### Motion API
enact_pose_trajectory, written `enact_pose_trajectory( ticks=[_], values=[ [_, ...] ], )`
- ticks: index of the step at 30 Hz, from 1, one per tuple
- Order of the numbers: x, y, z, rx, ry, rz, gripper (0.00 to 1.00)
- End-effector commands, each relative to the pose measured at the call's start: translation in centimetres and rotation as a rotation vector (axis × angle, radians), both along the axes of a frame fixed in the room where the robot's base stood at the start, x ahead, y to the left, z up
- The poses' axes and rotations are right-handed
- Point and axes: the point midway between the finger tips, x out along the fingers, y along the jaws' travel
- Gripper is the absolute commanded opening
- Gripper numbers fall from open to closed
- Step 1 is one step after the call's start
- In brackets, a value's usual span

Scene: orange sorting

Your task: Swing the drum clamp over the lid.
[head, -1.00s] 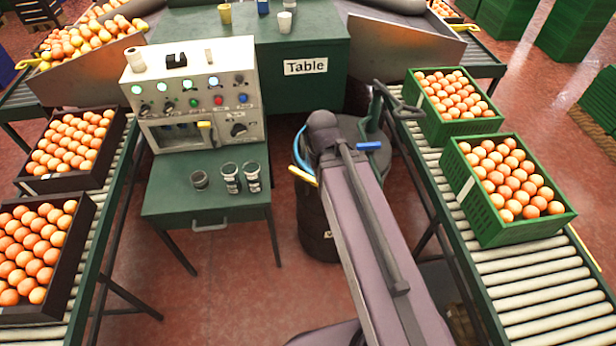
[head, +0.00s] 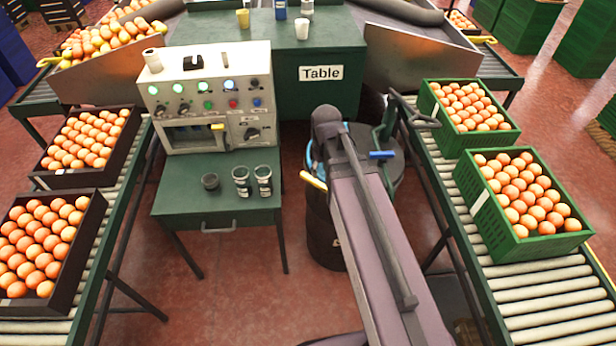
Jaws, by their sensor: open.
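The dark drum (head: 325,236) stands on the floor between the green table and the right conveyor, partly hidden behind my arm. Its grey lid (head: 394,170) shows to the right of my arm. What looks like the drum clamp (head: 388,122) is a dark green upright at the lid's right back edge. A dark grey bar with a looped end (head: 420,117) reaches from its top to the right, beside the lid and towards the conveyor. A blue handle (head: 382,154) lies over the lid near my arm. My gripper is hidden behind my arm.
A yellow handle (head: 313,181) shows at the drum's left. The right conveyor (head: 540,305) carries green crates of oranges (head: 487,205) close to the drum. A green table (head: 213,200) with dark cups and a control box (head: 165,88) stands left. Red floor is clear between.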

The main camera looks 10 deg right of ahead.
Motion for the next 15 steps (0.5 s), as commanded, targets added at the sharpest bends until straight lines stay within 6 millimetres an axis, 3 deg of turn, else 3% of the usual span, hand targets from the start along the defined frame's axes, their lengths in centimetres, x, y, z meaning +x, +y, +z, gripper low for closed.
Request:
enact_pose_trajectory(
  ticks=[1,6,12,15],
  values=[
    [2.3,0.3,-0.6,0.0,0.0,0.053,0.64],
    [7.3,1.3,-1.4,0.0,0.0,0.259,0.64],
    [11.6,2.4,-2.1,0.0,0.0,0.451,0.64],
    [12.6,2.7,-2.3,0.0,0.0,0.504,0.64]
  ],
)
